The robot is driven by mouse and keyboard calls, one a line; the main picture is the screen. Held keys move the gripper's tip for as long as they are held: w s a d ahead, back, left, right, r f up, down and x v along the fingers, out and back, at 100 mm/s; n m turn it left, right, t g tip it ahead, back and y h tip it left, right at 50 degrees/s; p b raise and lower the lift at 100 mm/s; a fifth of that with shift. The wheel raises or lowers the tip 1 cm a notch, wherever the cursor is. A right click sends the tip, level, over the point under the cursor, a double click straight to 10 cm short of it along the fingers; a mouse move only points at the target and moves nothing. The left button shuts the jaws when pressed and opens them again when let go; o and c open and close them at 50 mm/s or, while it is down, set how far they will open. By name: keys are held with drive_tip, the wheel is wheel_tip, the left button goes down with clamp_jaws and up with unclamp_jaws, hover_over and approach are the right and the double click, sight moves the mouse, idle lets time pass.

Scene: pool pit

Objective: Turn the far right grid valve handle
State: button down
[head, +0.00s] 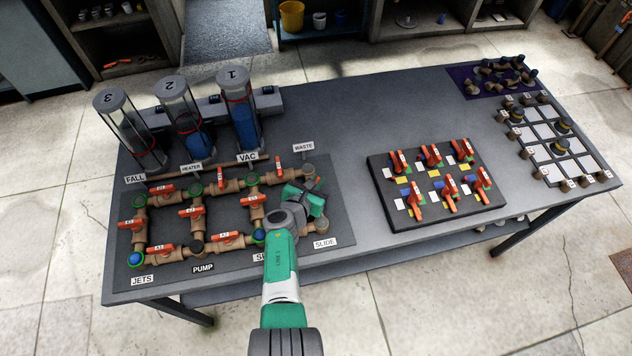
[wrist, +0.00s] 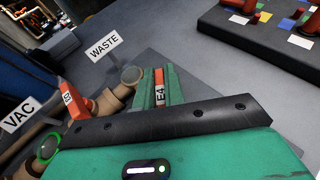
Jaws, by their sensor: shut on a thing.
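The pipe grid (head: 197,211) of tan pipes with orange valve handles lies on a dark mat at the left of the table. My gripper (head: 306,196) is over its right end, between the WASTE sign (head: 303,147) and the SLIDE sign (head: 324,243). In the wrist view, the orange handle marked E4 (wrist: 159,90) stands between my green fingers, which are shut on it. In the head view my gripper hides this handle. The handle's angle to its pipe cannot be told, as the pipe under it is hidden.
A neighbouring orange handle (wrist: 72,100) and the VAC sign (wrist: 18,114) are close by on the left. Clear cylinders (head: 238,110) stand behind the grid. A board of orange switches (head: 437,184) lies to the right, with bare table (head: 345,130) between.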

drive_tip(key=c, duration=1.5)
unclamp_jaws()
drive_tip(key=shift+r, duration=0.1)
drive_tip(key=shift+s+a+r+p, duration=0.2)
drive_tip(key=shift+r+p, duration=0.1)
drive_tip(key=shift+p, duration=0.3)
drive_tip(key=p+v, duration=0.7)
drive_tip(key=shift+s+f, duration=0.1)
drive_tip(key=shift+f, duration=0.1)
